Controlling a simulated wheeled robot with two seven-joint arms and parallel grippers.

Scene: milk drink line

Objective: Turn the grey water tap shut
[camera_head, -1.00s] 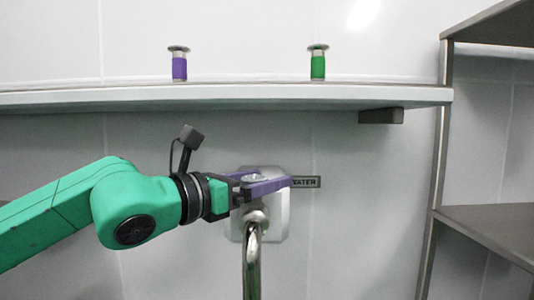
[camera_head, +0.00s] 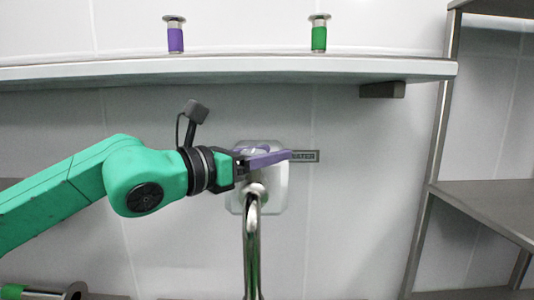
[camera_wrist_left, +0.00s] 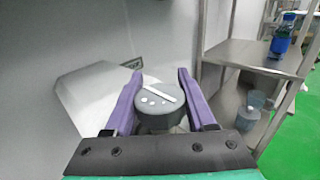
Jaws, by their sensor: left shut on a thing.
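The grey water tap knob (camera_wrist_left: 160,121) is a round cap with a white line and pale dots on its top, seen in the left wrist view. My left gripper (camera_wrist_left: 158,75) has its two purple fingers on either side of the knob and is shut on it. In the head view the left gripper (camera_head: 264,156) is at the top of the tap, and its fingers mostly hide the knob. The chrome spout (camera_head: 252,235) hangs down from the pale wall plate (camera_head: 278,190). A WATER label (camera_head: 304,156) is just right of the gripper. My right gripper is not in view.
A wall shelf (camera_head: 220,70) above the tap carries a purple-handled (camera_head: 175,40) and a green-handled piece (camera_head: 319,39). A metal rack (camera_head: 485,215) stands at the right. A blue bottle (camera_wrist_left: 283,38) is on a rack shelf in the wrist view. Bare wall lies between tap and rack.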

